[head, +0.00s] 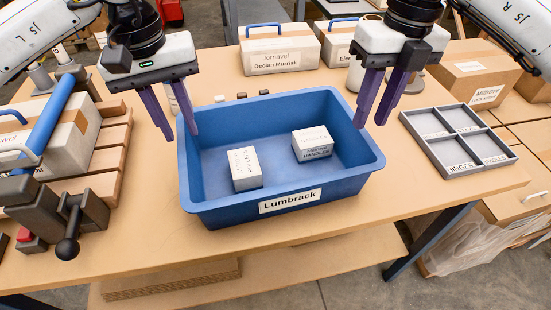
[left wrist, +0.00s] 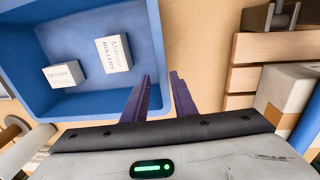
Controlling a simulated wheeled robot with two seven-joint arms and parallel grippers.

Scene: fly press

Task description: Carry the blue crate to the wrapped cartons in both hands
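The blue crate (head: 225,207), labelled "Lumbrack", sits on the wooden table and holds two small light boxes (head: 246,168) (head: 312,143). It also shows in the left wrist view (left wrist: 20,62). My left gripper (head: 170,136) is open at the crate's left rim, its fingers apart and empty; they also show in the left wrist view (left wrist: 160,98). My right gripper (head: 370,122) is open near the crate's right rim, with a gap between its fingers. Contact with the rim cannot be told. At the lower right, cartons (head: 522,205) stand beside clear crumpled wrap (head: 458,245), partly hidden by the table.
A grey divided tray (head: 440,160) lies right of the crate. A fly press part with a blue bar (head: 50,120) and wooden slats (head: 105,160) stand at left. Labelled boxes (head: 278,50) line the back. The tabletop in front of the crate is clear.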

